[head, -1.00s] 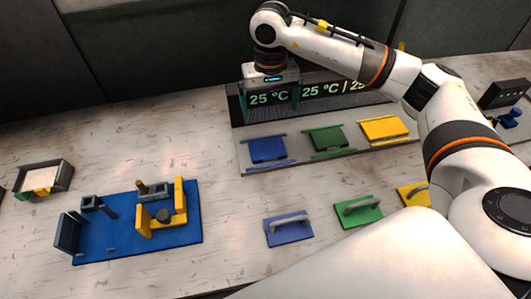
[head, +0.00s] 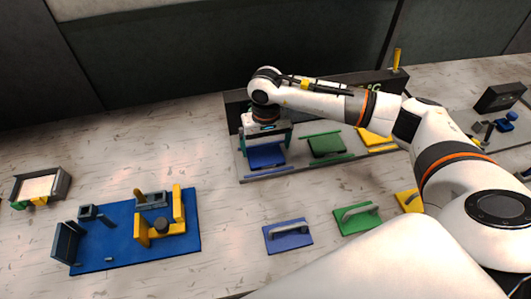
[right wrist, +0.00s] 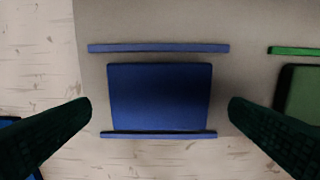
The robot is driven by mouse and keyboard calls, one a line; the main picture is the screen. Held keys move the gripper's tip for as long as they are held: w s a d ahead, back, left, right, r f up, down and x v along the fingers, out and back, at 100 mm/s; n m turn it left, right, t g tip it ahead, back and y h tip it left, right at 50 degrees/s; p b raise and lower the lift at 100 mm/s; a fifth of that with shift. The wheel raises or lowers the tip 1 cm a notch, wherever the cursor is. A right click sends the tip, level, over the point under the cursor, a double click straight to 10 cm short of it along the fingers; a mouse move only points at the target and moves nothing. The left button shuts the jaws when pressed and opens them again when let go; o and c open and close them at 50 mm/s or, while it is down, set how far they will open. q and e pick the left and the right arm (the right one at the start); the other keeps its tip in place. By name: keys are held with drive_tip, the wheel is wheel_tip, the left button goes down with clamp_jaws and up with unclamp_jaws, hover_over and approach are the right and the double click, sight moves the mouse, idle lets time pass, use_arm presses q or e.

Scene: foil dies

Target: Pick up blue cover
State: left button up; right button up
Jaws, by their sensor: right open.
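A blue plate (head: 266,155) lies between two blue rails on the grey station strip; it also shows in the right wrist view (right wrist: 160,95). My right gripper (head: 266,148) is open above it, with one finger on each side of the plate and nothing held. In the right wrist view the fingers (right wrist: 160,108) stand apart from the plate's left and right edges. A blue cover with a grey handle (head: 288,236) lies flat on the table in front of the station, away from my gripper. My left gripper is out of view.
A green plate (head: 326,145) and a yellow plate (head: 373,138) lie right of the blue plate. Green (head: 357,218) and yellow (head: 410,201) handled covers lie in front. A blue board with yellow fixtures (head: 105,252) and a small tray (head: 65,184) stand left. The display is behind my arm.

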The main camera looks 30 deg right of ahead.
sight(266, 155)
wheel_tip(266, 155, down, 2)
drive_tip(key=shift+f+p, duration=0.2)
drive_tip(key=shift+p, duration=0.15)
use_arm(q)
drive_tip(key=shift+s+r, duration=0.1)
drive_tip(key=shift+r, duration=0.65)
use_arm(e)
drive_tip(key=shift+f, duration=0.45)
drive_tip(key=shift+c, duration=0.2)
drive_tip(key=c, duration=0.7)
